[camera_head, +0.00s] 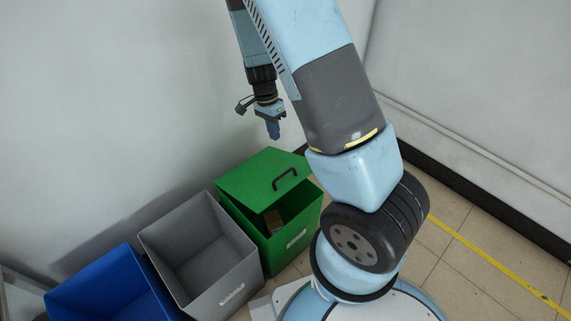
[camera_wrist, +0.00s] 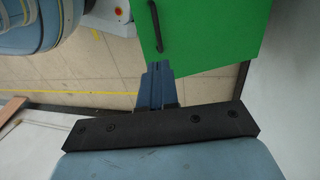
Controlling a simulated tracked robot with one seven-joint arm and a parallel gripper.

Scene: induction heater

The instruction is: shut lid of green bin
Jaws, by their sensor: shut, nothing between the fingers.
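The green bin (camera_head: 283,248) stands at the right end of a row of bins by the wall. Its green lid (camera_head: 262,180) has a dark handle (camera_head: 285,179) and sits tilted, with its front edge raised above the bin's opening. Something brown shows inside through the gap. My gripper (camera_head: 273,131) is shut and empty, pointing down above the lid and apart from it. In the wrist view the gripper (camera_wrist: 157,70) shows in front of the green lid (camera_wrist: 215,35), its tips just below the lid's handle (camera_wrist: 156,25) in the picture.
An open grey bin (camera_head: 205,250) and an open blue bin (camera_head: 115,290) stand left of the green bin. A wall is close behind the bins. Tiled floor with a yellow line (camera_head: 480,256) lies free at the right.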

